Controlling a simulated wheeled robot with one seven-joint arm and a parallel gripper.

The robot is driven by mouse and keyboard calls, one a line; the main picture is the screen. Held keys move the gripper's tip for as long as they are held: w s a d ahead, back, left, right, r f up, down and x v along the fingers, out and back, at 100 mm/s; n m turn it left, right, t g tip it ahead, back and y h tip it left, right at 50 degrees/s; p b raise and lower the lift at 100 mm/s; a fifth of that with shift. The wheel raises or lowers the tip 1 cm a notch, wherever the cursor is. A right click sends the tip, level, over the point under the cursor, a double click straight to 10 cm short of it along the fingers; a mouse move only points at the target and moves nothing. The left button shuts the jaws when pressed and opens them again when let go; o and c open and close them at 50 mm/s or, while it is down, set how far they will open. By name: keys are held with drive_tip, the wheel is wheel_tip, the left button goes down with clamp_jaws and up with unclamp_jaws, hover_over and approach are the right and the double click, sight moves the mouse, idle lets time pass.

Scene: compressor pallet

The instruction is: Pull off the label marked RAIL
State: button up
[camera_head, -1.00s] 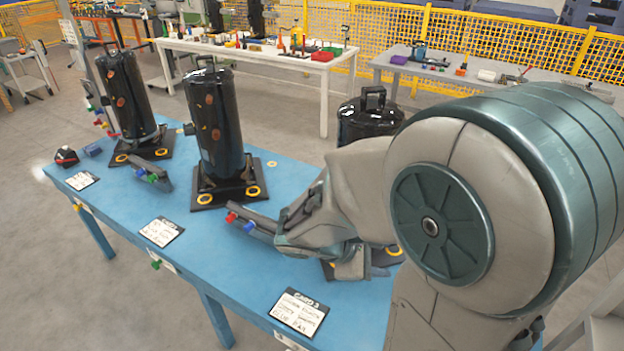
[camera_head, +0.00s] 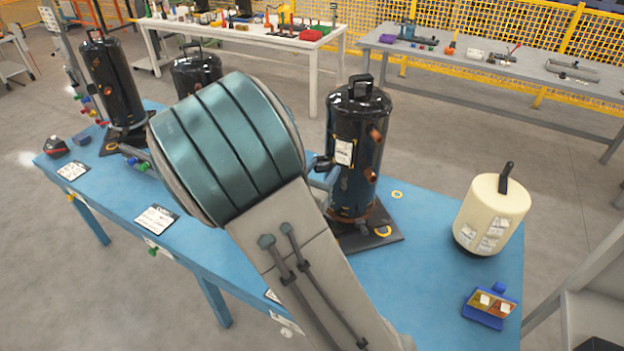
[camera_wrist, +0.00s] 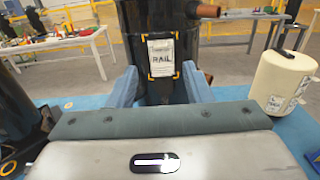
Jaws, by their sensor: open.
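The label marked RAIL (camera_wrist: 161,60) is a white card with dark print and yellow corner marks. It sits upright on the front of a black compressor (camera_wrist: 133,20) with copper stubs on its right side. In the head view the label (camera_head: 344,152) faces my arm on the rightmost black compressor (camera_head: 352,108). My gripper (camera_wrist: 160,70) is open, its two blue-grey fingers to the left and right of the label's lower part, with nothing held. Whether the fingers touch the compressor cannot be told. In the head view my arm hides most of the gripper (camera_head: 322,174).
The compressor stands on a black base plate (camera_head: 385,233) on the blue table (camera_head: 420,280). A cream canister (camera_head: 490,215) with several labels and a blue tray (camera_head: 487,318) stand to the right. More black compressors (camera_head: 112,80) stand left. White cards (camera_head: 157,219) lie along the front edge.

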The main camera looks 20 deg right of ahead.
sight(337, 152)
drive_tip(key=p+x, duration=0.1)
drive_tip(key=x, duration=0.7)
drive_tip(key=shift+w+d, duration=0.1)
drive_tip(key=shift+d, duration=0.1)
clamp_jaws()
